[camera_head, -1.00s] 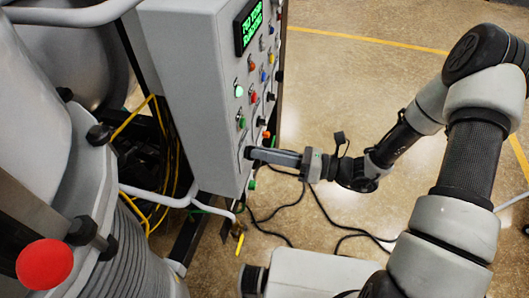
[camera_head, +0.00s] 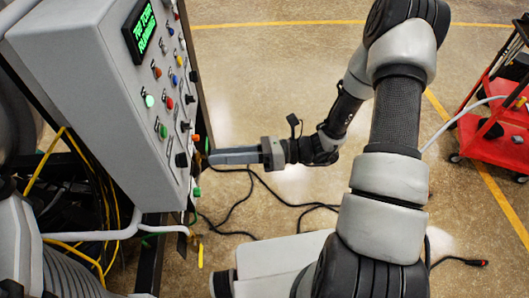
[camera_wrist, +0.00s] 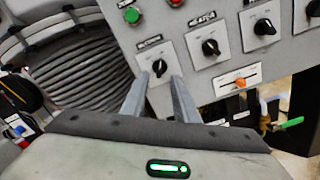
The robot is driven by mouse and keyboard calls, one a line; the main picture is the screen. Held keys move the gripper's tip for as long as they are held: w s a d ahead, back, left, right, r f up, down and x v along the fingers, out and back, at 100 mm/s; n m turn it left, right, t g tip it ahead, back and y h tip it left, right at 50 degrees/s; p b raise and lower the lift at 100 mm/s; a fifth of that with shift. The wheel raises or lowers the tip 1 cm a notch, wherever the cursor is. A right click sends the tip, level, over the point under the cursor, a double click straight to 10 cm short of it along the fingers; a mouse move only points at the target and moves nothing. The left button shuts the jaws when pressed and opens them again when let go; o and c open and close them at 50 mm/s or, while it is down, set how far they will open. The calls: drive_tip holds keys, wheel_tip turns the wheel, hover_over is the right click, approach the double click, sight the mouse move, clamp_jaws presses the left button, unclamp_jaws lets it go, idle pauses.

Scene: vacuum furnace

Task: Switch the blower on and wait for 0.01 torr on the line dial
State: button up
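The grey control panel (camera_head: 100,100) stands at the left of the head view. Its screen (camera_head: 140,31) shows green text; the last word looks like RUNNING. A black knob (camera_head: 181,160) sits in the panel's lower row. In the wrist view this knob (camera_wrist: 159,67) appears between my fingertips, which look short of it. My gripper (camera_head: 212,157) is just off the panel face, with a small gap to the knob. In the wrist view my gripper (camera_wrist: 160,80) is open, its fingers apart and empty. The knob labels are too small to read. I cannot make out a line dial.
More black knobs (camera_wrist: 210,47) and an orange-handled slider (camera_wrist: 240,82) lie to the right in the wrist view. A green valve handle (camera_wrist: 291,123) is beyond. Black cables (camera_head: 240,205) lie on the floor. A red cart (camera_head: 495,135) stands at right.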

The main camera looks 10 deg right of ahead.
drive_tip(key=d+b, duration=0.1)
drive_tip(key=d, duration=1)
drive_tip(key=shift+s, duration=0.4)
drive_tip(key=s+d+r+n+t+h, duration=0.2)
drive_tip(key=s+r+n+h, duration=0.3)
drive_tip(key=r+n+h, duration=0.4)
drive_tip(key=s+d+r+n+t+h, duration=0.2)
drive_tip(key=s+r+n+h, duration=0.3)
drive_tip(key=r+n+h, duration=0.4)
wheel_tip(320, 180, up, 2)
drive_tip(key=d+n, duration=0.1)
drive_tip(key=n, duration=0.6)
drive_tip(key=shift+s+d+r, duration=0.15)
drive_tip(key=shift+s, duration=0.2)
